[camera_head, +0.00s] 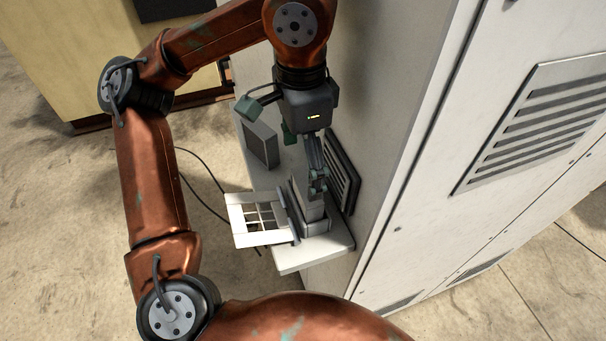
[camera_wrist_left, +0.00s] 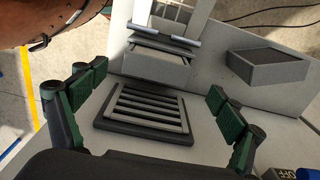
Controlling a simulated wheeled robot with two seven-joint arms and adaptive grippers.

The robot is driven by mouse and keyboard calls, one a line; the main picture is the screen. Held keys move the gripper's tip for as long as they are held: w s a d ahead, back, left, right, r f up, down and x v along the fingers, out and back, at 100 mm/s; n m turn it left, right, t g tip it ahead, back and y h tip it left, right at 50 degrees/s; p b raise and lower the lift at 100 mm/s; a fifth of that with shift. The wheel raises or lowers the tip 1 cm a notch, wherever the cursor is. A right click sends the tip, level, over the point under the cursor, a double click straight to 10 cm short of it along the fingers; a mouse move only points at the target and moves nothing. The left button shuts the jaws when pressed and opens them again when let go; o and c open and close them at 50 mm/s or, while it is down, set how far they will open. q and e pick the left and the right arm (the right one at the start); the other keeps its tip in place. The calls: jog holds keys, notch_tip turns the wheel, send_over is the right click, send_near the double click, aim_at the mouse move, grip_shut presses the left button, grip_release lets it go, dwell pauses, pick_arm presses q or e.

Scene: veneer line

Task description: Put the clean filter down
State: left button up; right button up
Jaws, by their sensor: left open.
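My left gripper (camera_head: 303,155) hangs beside the cabinet wall above the small shelf. The wrist view shows its green-padded fingers (camera_wrist_left: 155,88) spread wide with nothing between them. A grey block like a filter (camera_head: 262,143) stands on the shelf, apart from the fingers; it is at the upper right in the wrist view (camera_wrist_left: 267,68). A pale boxy holder (camera_head: 316,225) sits at the shelf's near end, its white grid cover (camera_head: 240,208) swung out on a hinge. A pale slab shows at the holder, partly behind a finger. I cannot tell which filter is clean. My right gripper is not in view.
A louvred vent (camera_wrist_left: 145,108) is on the cabinet wall in front of my fingers. The tall cabinet (camera_head: 400,150) blocks the right side. A blue switch marked OFF (camera_wrist_left: 306,172) shows at the wrist view's corner. Cables lie on the floor.

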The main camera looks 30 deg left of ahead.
pick_arm(q)
jog(key=shift+r+p, duration=0.5)
jog(key=shift+r, duration=1.4)
jog(key=shift+r, duration=0.1)
